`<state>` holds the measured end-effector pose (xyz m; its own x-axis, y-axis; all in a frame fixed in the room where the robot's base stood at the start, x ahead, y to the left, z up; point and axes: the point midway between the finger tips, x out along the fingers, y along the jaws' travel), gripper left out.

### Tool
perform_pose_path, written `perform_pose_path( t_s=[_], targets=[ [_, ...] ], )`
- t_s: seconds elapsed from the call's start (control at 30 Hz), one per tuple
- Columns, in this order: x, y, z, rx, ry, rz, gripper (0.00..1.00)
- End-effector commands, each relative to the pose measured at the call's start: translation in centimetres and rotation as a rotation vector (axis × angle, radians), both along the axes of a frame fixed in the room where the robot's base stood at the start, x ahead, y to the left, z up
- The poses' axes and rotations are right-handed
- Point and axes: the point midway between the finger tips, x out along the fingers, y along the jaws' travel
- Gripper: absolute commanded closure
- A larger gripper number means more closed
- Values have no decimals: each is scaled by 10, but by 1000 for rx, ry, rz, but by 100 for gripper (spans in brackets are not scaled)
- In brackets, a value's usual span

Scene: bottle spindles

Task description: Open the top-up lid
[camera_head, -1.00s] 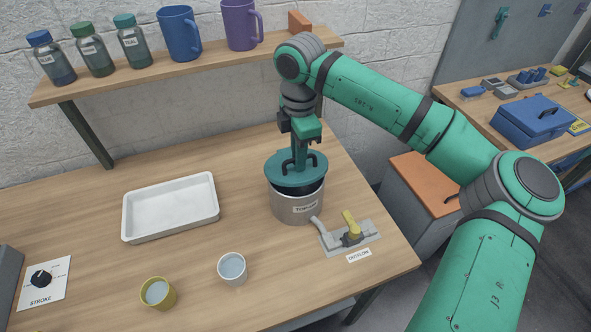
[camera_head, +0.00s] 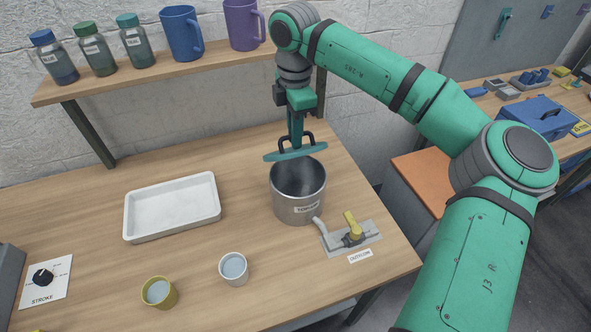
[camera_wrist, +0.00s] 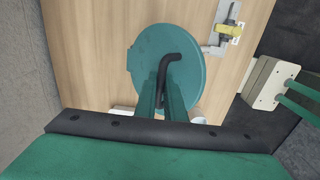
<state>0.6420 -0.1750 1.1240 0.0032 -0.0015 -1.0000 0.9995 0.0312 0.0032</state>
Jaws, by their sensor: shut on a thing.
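The top-up lid (camera_head: 290,153) is a round teal disc with a dark bent handle (camera_head: 308,141). It is raised above the rim of the steel pot (camera_head: 298,205), slightly tilted and apart from it. My gripper (camera_head: 297,143) is shut on the lid's handle from above. In the wrist view the lid (camera_wrist: 190,60) fills the middle, with the handle between the fingers of my gripper (camera_wrist: 163,95); the lid hides the pot there.
An outflow plate with a yellow lever (camera_head: 353,227) is right of the pot. A white tray (camera_head: 130,222), a white cup (camera_head: 234,275) and a yellow cup (camera_head: 160,296) stand on the table. A shelf (camera_head: 75,92) with bottles and mugs is behind. Table between tray and pot is clear.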

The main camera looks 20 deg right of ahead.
Motion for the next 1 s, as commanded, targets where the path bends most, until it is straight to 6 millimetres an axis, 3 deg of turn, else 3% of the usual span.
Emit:
perform_pose_path(
  t_s=[1.0],
  targets=[
    [46,1,13,2,1,-2,100]
  ],
)
